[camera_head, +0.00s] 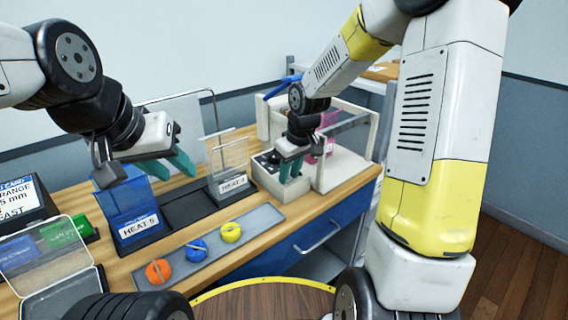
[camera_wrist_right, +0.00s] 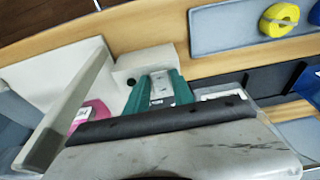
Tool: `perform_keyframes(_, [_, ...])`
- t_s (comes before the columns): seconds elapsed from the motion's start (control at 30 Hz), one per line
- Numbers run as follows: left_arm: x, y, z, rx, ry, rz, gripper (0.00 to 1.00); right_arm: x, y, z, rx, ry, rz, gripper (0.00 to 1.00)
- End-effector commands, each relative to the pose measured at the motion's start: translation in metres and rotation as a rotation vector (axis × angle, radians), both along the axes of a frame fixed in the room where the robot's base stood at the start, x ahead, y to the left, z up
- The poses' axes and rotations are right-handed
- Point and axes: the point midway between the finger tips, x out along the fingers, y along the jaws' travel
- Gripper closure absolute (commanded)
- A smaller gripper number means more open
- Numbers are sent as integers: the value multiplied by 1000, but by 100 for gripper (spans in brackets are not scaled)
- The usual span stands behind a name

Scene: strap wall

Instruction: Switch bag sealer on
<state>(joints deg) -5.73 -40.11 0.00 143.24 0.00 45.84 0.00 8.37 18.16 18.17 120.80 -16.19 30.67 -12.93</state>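The bag sealer, a cream machine (camera_head: 345,172) with a grey bar across its top, stands at the far right end of the bench. Its front box also shows in the right wrist view (camera_wrist_right: 143,61), with a small dark spot and a grey labelled plate (camera_wrist_right: 160,88) on top. My right gripper (camera_head: 291,170) is over this front box. Its teal fingers are apart, with the grey plate showing between them; contact is unclear. I cannot make out the switch's position. My left gripper (camera_head: 169,168) is open and empty above the left part of the bench.
A grey tray (camera_head: 262,218) along the bench front holds orange, blue and yellow rolls. Stands labelled HEAT (camera_head: 138,227) and a clear-panelled stand (camera_head: 229,185) are behind it. A pink item (camera_wrist_right: 90,112) lies inside the sealer. A blue drawer with a handle (camera_head: 315,235) is below.

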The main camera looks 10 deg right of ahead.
Motion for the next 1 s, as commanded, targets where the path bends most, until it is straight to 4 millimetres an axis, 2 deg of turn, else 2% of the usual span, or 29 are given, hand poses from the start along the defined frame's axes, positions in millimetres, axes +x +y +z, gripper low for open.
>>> perform_keyframes(0.03, [0, 0, 0, 0, 0, 0, 64, 0, 0, 0, 0, 0, 0, 59])
perform_keyframes(0.07, [0, 0, 0, 0, 0, 0, 64, 0, 0, 0, 0, 0, 0, 55])
perform_keyframes(0.43, [0, 0, 0, 0, 0, 0, 64, 0, -1, 5, -1, 0, -1, 55])
perform_keyframes(0.8, [0, 0, 0, 0, 0, 0, 64, -12, -9, 61, -1, -3, -2, 55])
perform_keyframes(1.0, [0, 0, 0, 0, 0, 0, 64, -16, -11, 75, -1, 0, -1, 55])
